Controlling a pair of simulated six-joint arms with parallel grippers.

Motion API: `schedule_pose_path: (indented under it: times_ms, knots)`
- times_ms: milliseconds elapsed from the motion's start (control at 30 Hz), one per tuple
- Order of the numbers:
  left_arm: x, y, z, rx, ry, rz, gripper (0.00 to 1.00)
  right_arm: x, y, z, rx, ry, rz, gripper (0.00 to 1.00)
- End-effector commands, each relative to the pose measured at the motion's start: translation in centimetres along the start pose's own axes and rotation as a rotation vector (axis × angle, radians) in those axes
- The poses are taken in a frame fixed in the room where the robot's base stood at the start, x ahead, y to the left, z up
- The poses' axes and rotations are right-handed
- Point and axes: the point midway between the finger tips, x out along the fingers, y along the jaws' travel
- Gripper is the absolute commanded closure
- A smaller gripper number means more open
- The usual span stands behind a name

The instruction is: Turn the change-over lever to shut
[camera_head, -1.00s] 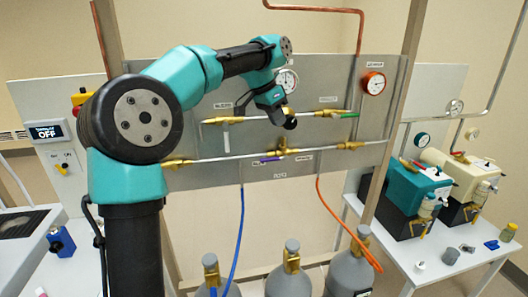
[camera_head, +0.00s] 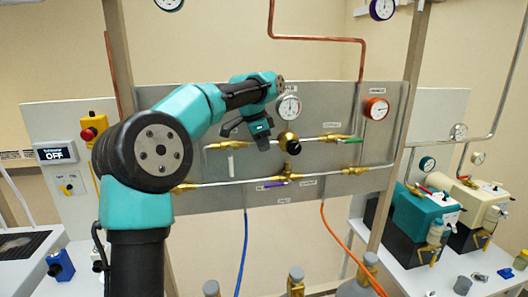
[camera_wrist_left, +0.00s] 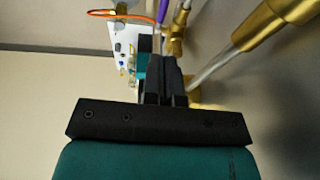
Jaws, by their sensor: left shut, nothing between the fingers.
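Three coloured levers show on the grey panel (camera_head: 330,100) in the head view. A white lever (camera_head: 230,165) hangs down at the left of the upper pipe. A green lever (camera_head: 340,137) lies along that pipe at the right. A purple lever (camera_head: 275,184) lies along the lower pipe; a purple handle (camera_wrist_left: 178,18) also shows in the left wrist view. The labels are too small to read, so I cannot tell which is the change-over lever. My left gripper (camera_head: 262,143) is shut and empty, pointing down in front of the upper pipe, above the purple lever. My right gripper is out of view.
A dark round knob (camera_head: 290,143) is close right of my left gripper, below a white gauge (camera_head: 289,107). A blue hose (camera_head: 243,245) and an orange hose (camera_head: 340,240) hang below the panel. Teal and cream pumps stand on a right-hand table.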

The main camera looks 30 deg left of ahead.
Motion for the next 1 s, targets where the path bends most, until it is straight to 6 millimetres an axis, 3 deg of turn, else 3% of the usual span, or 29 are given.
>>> schedule_pose_path:
  times_ms: [600, 800, 1000]
  knots:
    - [10.0, -0.1, 0.5, -0.002, -0.002, 0.003, 1.00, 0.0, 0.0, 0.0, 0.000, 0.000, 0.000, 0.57]
    - [12.0, -0.4, 1.0, -0.001, -0.001, 0.001, 1.00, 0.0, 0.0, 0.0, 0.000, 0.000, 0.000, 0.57]
    - [12.4, -0.5, 1.1, 0.000, 0.000, 0.000, 1.00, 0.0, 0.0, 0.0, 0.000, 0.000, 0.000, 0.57]
